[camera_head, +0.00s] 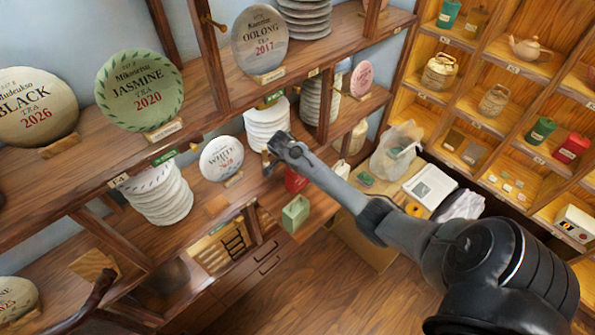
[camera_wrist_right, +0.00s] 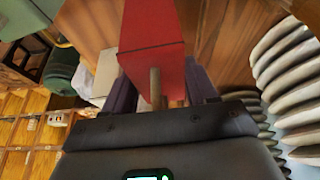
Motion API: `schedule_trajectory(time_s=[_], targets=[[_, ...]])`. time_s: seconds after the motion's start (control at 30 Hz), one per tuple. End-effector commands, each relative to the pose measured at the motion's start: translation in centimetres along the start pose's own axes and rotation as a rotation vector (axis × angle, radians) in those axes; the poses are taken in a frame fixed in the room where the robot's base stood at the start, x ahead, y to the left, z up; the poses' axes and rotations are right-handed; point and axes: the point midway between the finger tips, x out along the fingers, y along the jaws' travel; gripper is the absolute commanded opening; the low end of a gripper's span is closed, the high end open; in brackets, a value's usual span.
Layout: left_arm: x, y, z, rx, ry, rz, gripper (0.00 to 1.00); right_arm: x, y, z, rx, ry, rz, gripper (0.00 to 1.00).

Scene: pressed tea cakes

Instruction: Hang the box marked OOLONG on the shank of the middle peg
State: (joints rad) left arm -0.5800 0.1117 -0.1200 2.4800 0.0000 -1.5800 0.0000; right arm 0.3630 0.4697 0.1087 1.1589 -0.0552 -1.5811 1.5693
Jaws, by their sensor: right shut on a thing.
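My right gripper (camera_head: 279,150) is at the shelf edge in the head view, its fingers small and partly hidden by the wrist. It is shut on a red box (camera_head: 296,180), which shows just below it. In the right wrist view the red box (camera_wrist_right: 152,35) stands between the dark fingers (camera_wrist_right: 160,90). A short wooden rod (camera_wrist_right: 155,88) shows in front of the box's lower edge; I cannot tell whether it passes through anything. No OOLONG mark is readable on the box. A pale green box (camera_head: 295,213) is below the red one.
Round tea cakes stand on the shelves, including a JASMINE cake (camera_head: 140,90) and an OOLONG cake (camera_head: 260,40). Stacked white cakes (camera_head: 267,122) are close to my right gripper. A small wooden peg (camera_head: 212,22) sticks out of an upper post. The floor in front is clear.

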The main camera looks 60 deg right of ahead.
Motion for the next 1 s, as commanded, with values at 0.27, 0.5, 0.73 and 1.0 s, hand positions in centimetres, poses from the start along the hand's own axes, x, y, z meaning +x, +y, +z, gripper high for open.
schedule_trajectory(time_s=[0.27, 0.5, 0.73, 1.0], targets=[[-1.2, -0.2, -0.3, 0.006, 0.000, -0.005, 0.43, 1.9, 0.0, 0.8, 0.000, 0.000, 0.000, 0.07], [-1.1, -0.3, -0.3, 0.013, -0.001, -0.010, 0.43, 2.1, 0.0, 0.9, 0.000, 0.000, 0.000, 0.07], [-0.9, -0.3, -0.2, 0.012, -0.002, -0.010, 0.43, 2.4, 0.0, 1.0, 0.000, 0.000, 0.001, 0.66], [-0.9, -0.2, -0.2, 0.006, -0.001, -0.005, 0.43, 2.4, 0.0, 1.0, 0.000, 0.000, 0.001, 0.83]])
